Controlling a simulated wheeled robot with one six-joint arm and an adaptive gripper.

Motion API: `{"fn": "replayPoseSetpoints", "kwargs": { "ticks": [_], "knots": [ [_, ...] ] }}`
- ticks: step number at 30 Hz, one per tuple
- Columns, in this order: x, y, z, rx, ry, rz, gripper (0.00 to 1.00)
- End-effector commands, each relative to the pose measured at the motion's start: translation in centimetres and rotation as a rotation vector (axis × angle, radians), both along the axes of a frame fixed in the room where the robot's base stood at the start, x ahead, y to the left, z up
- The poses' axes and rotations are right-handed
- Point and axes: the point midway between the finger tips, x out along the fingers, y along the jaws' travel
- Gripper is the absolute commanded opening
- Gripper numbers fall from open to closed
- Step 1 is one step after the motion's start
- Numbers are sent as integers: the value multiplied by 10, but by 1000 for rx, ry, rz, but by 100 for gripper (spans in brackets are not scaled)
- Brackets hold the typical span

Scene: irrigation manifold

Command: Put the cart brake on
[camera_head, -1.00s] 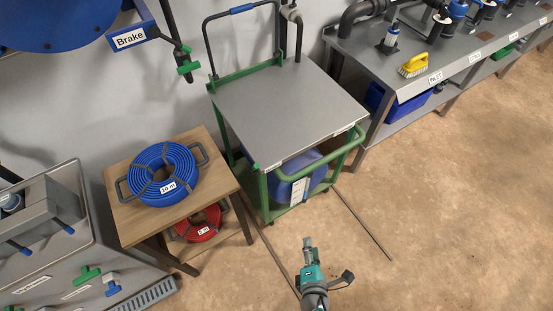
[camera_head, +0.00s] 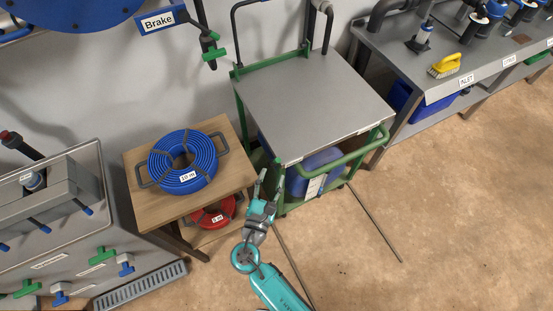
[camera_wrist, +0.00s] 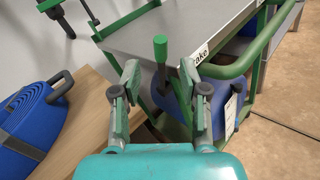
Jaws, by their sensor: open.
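The cart (camera_head: 312,100) has a grey top and a green frame, and stands against the wall. In the wrist view, a lever with a green grip (camera_wrist: 160,50) stands upright at the cart's near left corner, beside a label (camera_wrist: 201,55) that reads "ake" in part. My gripper (camera_head: 262,178) is open and empty, in front of that corner. In the wrist view my gripper (camera_wrist: 160,85) has its two fingers on either side of the lever's line, with the lever beyond or between them; I cannot tell contact.
A wooden stand (camera_head: 150,203) with a blue hose coil (camera_head: 183,162) and a red coil (camera_head: 214,214) is close on the left. Rails (camera_head: 375,222) run along the floor; open floor lies right.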

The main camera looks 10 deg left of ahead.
Motion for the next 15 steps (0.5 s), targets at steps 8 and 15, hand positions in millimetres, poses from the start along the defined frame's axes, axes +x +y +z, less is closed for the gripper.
{"fn": "replayPoseSetpoints", "kwargs": {
  "ticks": [8,15],
  "knots": [
    [47,-7,0,1,0,-2,44],
    [65,-10,0,1,1,0,44]
  ]
}}
